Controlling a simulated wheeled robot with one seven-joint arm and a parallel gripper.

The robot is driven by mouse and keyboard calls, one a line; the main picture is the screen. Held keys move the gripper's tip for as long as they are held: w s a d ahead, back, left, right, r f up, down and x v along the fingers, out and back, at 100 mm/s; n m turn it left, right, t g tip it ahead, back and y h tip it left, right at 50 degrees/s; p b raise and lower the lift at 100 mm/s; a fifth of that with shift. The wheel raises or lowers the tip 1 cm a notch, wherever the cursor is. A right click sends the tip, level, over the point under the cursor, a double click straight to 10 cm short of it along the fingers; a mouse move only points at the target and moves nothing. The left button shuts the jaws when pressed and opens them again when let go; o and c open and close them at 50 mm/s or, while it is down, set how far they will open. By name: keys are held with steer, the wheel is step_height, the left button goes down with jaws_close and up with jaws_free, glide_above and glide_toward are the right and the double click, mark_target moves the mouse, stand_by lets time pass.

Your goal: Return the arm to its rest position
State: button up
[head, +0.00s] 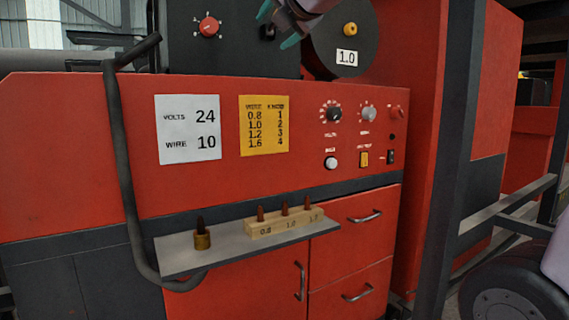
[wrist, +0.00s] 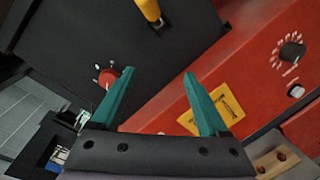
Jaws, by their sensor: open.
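My gripper (head: 277,25) shows at the top of the head view, in front of the dark upper box and beside the round black spool marked 1.0. Only its teal fingertips and part of the wrist are in that view. In the wrist view my gripper (wrist: 158,85) has its two teal fingers spread wide, with nothing between them. It appears to touch nothing.
The red welding machine (head: 60,130) fills the middle, with knobs (head: 334,114) on its panel. A black cable (head: 118,140) hangs left. A dark post (head: 455,130) stands right.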

steer(key=d+f+m+g+h, duration=0.1)
steer(key=d+f+m+h, duration=0.25)
steer(key=d+m, duration=0.4)
steer(key=w+d+f+m+g+h, duration=0.1)
steer(key=d+f+m+g+h, duration=0.1)
steer(key=d+f+m, duration=0.5)
steer(key=d+f+m+g+h, duration=0.1)
steer(key=d+f+m+h, duration=0.15)
steer(key=d+m, duration=0.4)
steer(key=s+d+f+m+g+y, duration=0.3)
steer(key=s+d+f+m, duration=0.3)
steer(key=m, duration=0.8)
step_height(320, 180, down, 4)
steer(key=s+g, duration=0.1)
steer(key=s, duration=0.1)
steer(key=shift+s+f+g, duration=0.2)
steer(key=shift+s+g, duration=0.1)
steer(key=shift+s, duration=0.05)
steer(key=shift+d, duration=0.1)
